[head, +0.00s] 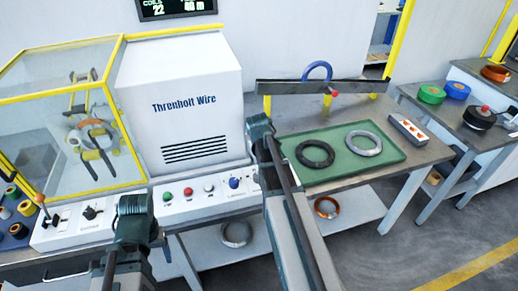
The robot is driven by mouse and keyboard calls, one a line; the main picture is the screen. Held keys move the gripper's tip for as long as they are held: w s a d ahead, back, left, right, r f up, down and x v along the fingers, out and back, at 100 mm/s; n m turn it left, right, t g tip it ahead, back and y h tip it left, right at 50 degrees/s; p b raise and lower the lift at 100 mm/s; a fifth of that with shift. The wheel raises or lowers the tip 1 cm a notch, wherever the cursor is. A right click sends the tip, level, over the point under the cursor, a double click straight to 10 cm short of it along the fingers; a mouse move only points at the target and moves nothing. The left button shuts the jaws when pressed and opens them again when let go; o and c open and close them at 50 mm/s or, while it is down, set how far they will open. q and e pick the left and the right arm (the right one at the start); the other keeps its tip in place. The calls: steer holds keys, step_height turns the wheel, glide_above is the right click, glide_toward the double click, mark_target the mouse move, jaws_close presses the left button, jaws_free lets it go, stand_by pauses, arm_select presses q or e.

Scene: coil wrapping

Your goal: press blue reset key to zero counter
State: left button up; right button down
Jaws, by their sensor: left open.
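A blue knob-like control (234,183) stands at the right end of the white control panel (190,212), in a row with green, red and pale buttons. Its label is too small to read. The counter display (176,8) at the top edge reads coils 22, with a second figure beside it. My left gripper (135,206) is open in front of the panel, left of the green button and apart from the blue control. My right arm (300,235) reaches up right of the panel; its jaws cannot be made out.
The white Threnholt Wire cabinet (180,80) stands behind the panel. A yellow-framed guard (60,45) is at left. A green tray (385,167) with a black coil (315,153) and a grey coil (364,143) lies right, near my right arm. Several coloured coils sit far right.

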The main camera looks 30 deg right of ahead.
arm_select(q)
steer(key=shift+f+b, duration=0.5)
steer(key=shift+f, duration=0.5)
arm_select(e)
steer(key=shift+f, duration=1)
arm_select(q)
steer(key=shift+f+b, duration=0.4)
arm_select(e)
steer(key=shift+f, duration=0.4)
arm_select(q)
steer(key=shift+f+b, duration=0.5)
arm_select(e)
steer(key=shift+f, duration=0.5)
arm_select(q)
steer(key=shift+r, duration=0.15)
arm_select(e)
steer(key=shift+r, duration=0.15)
arm_select(q)
steer(key=shift+r+p, duration=0.8)
steer(key=shift+p, duration=0.15)
arm_select(e)
steer(key=shift+r, duration=0.8)
arm_select(q)
steer(key=shift+r, duration=0.1)
arm_select(e)
steer(key=shift+r, duration=0.15)
